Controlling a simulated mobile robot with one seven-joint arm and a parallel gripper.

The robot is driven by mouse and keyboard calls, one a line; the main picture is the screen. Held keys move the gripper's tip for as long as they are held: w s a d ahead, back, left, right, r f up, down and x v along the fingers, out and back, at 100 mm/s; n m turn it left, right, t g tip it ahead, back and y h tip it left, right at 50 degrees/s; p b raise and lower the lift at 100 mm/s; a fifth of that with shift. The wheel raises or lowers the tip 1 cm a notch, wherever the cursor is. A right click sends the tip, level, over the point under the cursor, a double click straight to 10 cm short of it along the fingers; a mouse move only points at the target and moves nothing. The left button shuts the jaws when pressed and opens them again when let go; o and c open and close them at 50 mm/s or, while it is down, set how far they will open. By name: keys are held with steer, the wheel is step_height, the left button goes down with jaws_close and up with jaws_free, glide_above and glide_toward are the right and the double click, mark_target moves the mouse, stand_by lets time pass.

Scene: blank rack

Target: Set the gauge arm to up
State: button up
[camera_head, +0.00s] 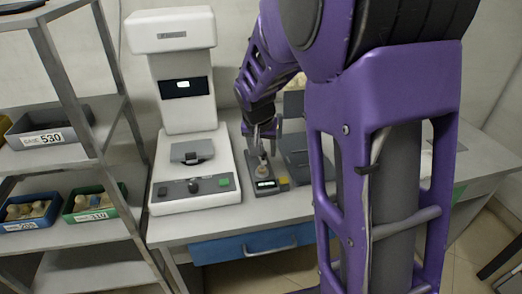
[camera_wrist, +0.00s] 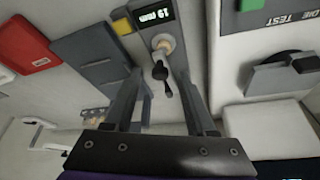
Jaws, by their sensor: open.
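In the wrist view the gauge (camera_wrist: 203,22) shows a display that reads 19 mm, upside down. A short dark lever, which looks like the gauge arm (camera_wrist: 160,72), stands out from a cream round piece on the gauge. My gripper (camera_wrist: 160,88) is open, with its fingers on either side of the lever. I cannot tell whether either finger touches it. In the head view my gripper (camera_head: 264,135) is above the gauge and partly hides it.
A tall white machine (camera_head: 190,125) stands left of the gauge. A dark-grey case (camera_wrist: 90,45) lies on its other side, with a red box (camera_wrist: 28,48) beyond. A shelf rack with labelled bins (camera_head: 44,138) stands at far left. A blue drawer (camera_head: 250,243) is below the bench top.

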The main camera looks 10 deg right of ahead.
jaws_close()
stand_by(0.3)
stand_by(1.2)
